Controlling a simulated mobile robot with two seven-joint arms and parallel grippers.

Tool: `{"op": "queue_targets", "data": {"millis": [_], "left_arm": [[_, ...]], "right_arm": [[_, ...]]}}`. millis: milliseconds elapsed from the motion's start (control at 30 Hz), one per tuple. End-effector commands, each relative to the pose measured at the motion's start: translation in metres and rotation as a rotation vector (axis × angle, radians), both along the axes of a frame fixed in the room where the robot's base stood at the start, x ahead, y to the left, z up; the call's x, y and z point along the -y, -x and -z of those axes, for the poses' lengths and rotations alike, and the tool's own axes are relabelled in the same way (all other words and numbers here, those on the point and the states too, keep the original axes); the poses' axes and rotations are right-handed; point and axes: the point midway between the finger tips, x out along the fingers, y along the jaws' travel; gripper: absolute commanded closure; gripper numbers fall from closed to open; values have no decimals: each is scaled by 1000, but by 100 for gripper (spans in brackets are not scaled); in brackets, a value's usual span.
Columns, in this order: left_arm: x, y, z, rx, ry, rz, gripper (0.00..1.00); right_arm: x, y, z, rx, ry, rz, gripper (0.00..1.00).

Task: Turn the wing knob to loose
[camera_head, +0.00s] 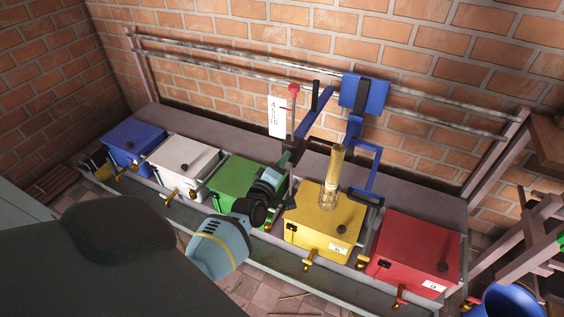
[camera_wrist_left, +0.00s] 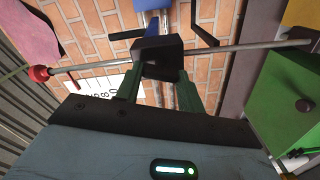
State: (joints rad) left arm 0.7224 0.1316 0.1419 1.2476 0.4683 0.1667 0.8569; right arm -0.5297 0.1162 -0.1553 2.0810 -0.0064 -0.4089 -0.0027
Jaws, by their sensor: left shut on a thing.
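My left gripper (camera_head: 291,153) reaches up and right from the lower left in the head view, to the lower end of a slanted blue bar (camera_head: 318,110). In the left wrist view, the green fingers of my left gripper (camera_wrist_left: 158,85) are closed on a dark blocky part, which appears to be the wing knob (camera_wrist_left: 160,57). It sits at the end of the blue bar (camera_wrist_left: 154,24). Its wings cannot be made out clearly, and the fingers cover part of it. My right gripper is not in view.
A red ball-topped lever (camera_head: 293,89) and a white numbered card (camera_head: 277,117) stand close behind my gripper. Green (camera_head: 228,180), yellow (camera_head: 312,232) and red (camera_head: 415,247) boxes stand in the trough below.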

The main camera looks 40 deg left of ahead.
Motion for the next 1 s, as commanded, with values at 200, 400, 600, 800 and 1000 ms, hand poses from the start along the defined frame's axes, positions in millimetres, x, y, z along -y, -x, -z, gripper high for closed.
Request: {"op": "queue_targets", "data": {"millis": [200,400,600,800,1000], "left_arm": [[0,1,3,37,166,1,85],[0,1,2,64,277,0,85],[0,1,3,79,340,0,85],[0,1,2,85,363,0,85],[0,0,2,85,367,0,85]], "right_arm": [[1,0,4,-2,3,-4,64],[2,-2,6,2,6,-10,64],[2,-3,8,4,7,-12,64],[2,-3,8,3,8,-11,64],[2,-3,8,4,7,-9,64]]}}
